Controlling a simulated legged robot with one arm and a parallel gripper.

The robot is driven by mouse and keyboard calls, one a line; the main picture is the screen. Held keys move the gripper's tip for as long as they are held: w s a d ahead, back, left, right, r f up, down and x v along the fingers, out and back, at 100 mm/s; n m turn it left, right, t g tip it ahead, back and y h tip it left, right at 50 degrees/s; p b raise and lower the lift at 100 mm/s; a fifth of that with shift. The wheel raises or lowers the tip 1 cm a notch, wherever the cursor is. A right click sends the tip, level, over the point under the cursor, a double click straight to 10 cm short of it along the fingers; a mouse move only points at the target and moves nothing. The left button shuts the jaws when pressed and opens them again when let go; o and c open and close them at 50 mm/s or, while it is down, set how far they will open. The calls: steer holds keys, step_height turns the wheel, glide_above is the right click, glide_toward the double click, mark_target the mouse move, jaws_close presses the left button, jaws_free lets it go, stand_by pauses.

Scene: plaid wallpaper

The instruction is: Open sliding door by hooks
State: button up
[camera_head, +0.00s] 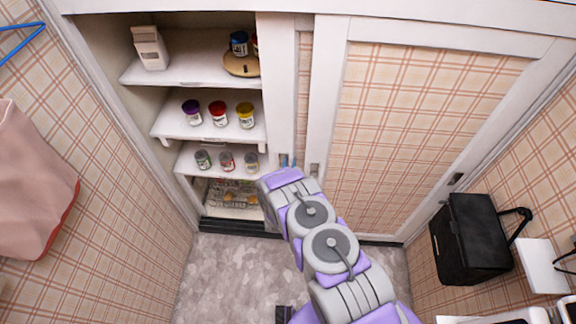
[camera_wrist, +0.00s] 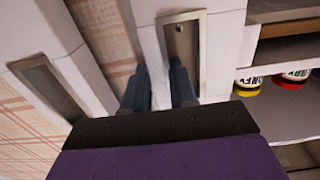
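The sliding doors have white frames and plaid panels. The wide right door (camera_head: 425,110) covers the right part of the closet. The other door (camera_head: 281,90) shows as a white upright and a narrow plaid strip beside the open shelves. My gripper (camera_head: 287,160) is at this upright, low down. In the wrist view, my gripper (camera_wrist: 160,90) has two dark fingers apart. The right finger overlaps a recessed metal handle (camera_wrist: 183,45); the left finger is beside the upright. I cannot tell whether either touches. Another recessed handle (camera_wrist: 47,85) is on the neighbouring door, also seen in the head view (camera_head: 314,170).
Open shelves (camera_head: 190,72) at left hold jars, a carton (camera_head: 150,48) and a round board (camera_head: 240,65). A pink cloth (camera_head: 35,190) hangs at left. A black bag (camera_head: 470,240) is at right.

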steer(key=shift+o, duration=1.4)
steer(key=shift+a, duration=0.4)
steer(key=shift+o, duration=0.6)
steer(key=shift+a+f, duration=0.1)
steer(key=shift+a, duration=0.25)
steer(key=s+a+p, duration=0.1)
steer(key=s+p, duration=0.1)
steer(key=s, duration=1.5)
steer(key=shift+s+a+p, duration=0.15)
steer(key=shift+s+p, duration=0.05)
steer(key=shift+p, duration=0.2)
steer(key=shift+a+f, duration=0.1)
